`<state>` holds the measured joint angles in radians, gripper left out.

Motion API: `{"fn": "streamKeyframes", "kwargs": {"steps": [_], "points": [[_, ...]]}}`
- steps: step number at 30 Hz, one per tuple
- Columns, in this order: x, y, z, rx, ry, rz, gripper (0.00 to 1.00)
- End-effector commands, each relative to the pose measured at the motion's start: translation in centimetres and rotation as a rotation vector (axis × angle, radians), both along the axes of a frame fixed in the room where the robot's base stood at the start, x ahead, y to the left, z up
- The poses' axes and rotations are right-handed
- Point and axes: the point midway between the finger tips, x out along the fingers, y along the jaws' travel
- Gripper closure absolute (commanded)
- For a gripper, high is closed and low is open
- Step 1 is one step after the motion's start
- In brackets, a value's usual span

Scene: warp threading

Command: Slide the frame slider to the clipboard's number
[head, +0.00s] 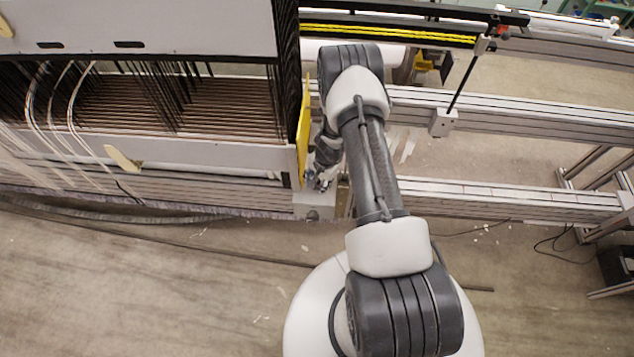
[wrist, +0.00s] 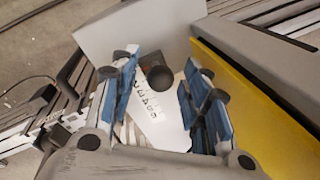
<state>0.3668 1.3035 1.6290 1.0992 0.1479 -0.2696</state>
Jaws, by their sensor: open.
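My gripper (head: 322,183) hangs low beside the yellow panel at the loom frame's right end. In the wrist view its two blue-padded fingers (wrist: 160,70) are open. A dark round knob (wrist: 160,80) lies between them and appears not gripped. Below the knob is a white strip (wrist: 143,100) with printed digits, partly hidden by the fingers. A light grey block (wrist: 115,28) stands just beyond the fingertips. A pale block (head: 314,206) is under my gripper in the head view; I cannot tell if it is the frame slider. I cannot make out a clipboard or its number.
The yellow panel (wrist: 265,120) stands close on the right of my gripper, also seen in the head view (head: 304,132). The loom frame with dark threads (head: 190,100) fills the left. Metal rails (head: 500,195) run to the right. The floor (head: 130,290) in front is mostly clear.

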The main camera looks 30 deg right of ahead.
Motion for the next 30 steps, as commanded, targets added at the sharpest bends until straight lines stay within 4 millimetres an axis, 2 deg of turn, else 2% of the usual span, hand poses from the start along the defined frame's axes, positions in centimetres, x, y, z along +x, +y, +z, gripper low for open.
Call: {"fn": "streamKeyframes", "kwargs": {"steps": [3, 12, 30], "points": [[0.09, 0.06, -0.67, 0.0, 0.0, 0.0, 0.57], [0.14, 0.06, -0.71, 0.0, 0.0, 0.0, 0.59], [0.12, 0.05, -0.71, 0.0, 0.0, -0.001, 0.99]]}}
